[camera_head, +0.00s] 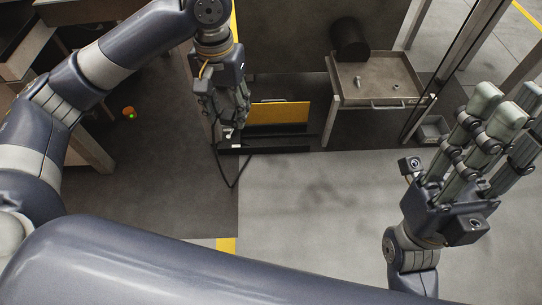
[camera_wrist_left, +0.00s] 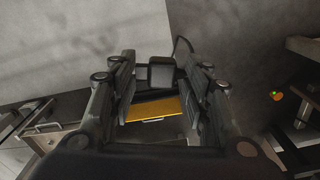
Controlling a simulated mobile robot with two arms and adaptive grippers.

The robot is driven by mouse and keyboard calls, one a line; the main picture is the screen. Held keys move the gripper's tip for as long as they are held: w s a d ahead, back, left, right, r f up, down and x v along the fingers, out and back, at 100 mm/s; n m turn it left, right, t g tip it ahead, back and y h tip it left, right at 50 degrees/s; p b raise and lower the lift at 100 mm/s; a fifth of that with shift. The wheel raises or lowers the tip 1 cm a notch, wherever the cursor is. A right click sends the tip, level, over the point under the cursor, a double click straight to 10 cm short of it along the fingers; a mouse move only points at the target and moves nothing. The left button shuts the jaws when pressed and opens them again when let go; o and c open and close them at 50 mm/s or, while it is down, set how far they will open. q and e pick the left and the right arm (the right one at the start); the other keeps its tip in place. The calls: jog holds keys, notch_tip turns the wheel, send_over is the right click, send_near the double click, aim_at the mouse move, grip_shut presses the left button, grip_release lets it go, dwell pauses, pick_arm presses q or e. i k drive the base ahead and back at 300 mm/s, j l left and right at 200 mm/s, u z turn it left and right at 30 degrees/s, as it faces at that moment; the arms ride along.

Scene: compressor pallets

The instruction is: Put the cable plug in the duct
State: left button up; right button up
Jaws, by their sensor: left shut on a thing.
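My left gripper (camera_head: 230,132) points down in the middle of the head view, beside a yellow panel (camera_head: 280,113). It is shut on the cable plug, a dark block (camera_wrist_left: 161,73) between its fingers in the left wrist view. A thin black cable (camera_head: 236,180) hangs from the gripper in a loop; it also shows in the left wrist view (camera_wrist_left: 184,44). A long black bar (camera_head: 275,149), perhaps the duct, lies just below and right of the fingertips. I cannot tell whether the plug touches it. My right gripper (camera_head: 505,105) is open and empty, fingers up, at the right.
A small table (camera_head: 370,95) with a raised rim carries small metal parts and a black cylinder (camera_head: 349,40). An orange object (camera_head: 128,112) is on the dark floor at left. A grey bin (camera_head: 432,130) stands at right. The pale floor (camera_head: 310,200) in front is clear.

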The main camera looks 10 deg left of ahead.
aim_at(264, 139)
jog(key=k+z, duration=0.15)
jog(key=z, duration=0.35)
jog(key=k+z, duration=0.15)
jog(key=z, duration=0.35)
jog(key=j, duration=0.7)
jog(key=k+j+z, duration=0.15)
jog(key=j, duration=1.2)
jog(key=i+j, duration=0.2)
jog(key=i+z, duration=0.05)
jog(key=i, duration=0.05)
